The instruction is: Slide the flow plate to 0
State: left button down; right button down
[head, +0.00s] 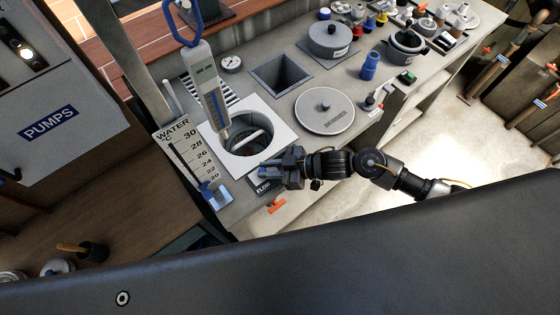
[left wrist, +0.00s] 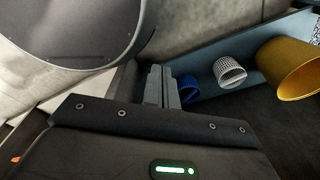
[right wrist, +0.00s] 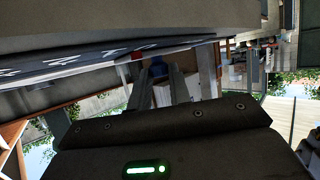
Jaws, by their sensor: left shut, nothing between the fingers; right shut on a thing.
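The dark flow plate (head: 263,187), marked FLOW in white, sits at the front edge of the grey counter, beside the white-framed round opening. My right gripper (head: 268,164) is over it and hides most of it. In the right wrist view the fingers (right wrist: 165,85) are shut on a part of the plate; the exact grip point is hard to see. A dark strip with white figures (right wrist: 60,64) runs beside the fingers there, cut off at the left. My left gripper (left wrist: 162,86) is shut and empty in the left wrist view, and is outside the head view.
The white-framed opening (head: 282,134) and a tall water thermometer (head: 203,90) stand close to my right gripper. A skimmer lid (head: 325,111) and a square hole (head: 280,74) lie farther along the counter. A yellow cup (left wrist: 288,70) is near my left gripper.

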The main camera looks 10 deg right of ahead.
jog(key=shift+s+a, duration=0.15)
jog(key=shift+s, duration=0.05)
jog(key=c, duration=1.3)
grip_release()
jog(key=shift+a, duration=0.15)
pick_arm(q)
jog(key=shift+s+a, duration=0.1)
jog(key=shift+s, duration=0.45)
pick_arm(e)
jog(key=shift+d, duration=0.6)
pick_arm(q)
jog(key=shift+w+f+b, duration=0.15)
jog(key=shift+f+b, duration=1.25)
pick_arm(e)
jog(key=v, duration=0.9)
jog(key=shift+s+d+r, duration=0.2)
jog(key=shift+d+r, duration=0.05)
jog(key=shift+d, duration=0.05)
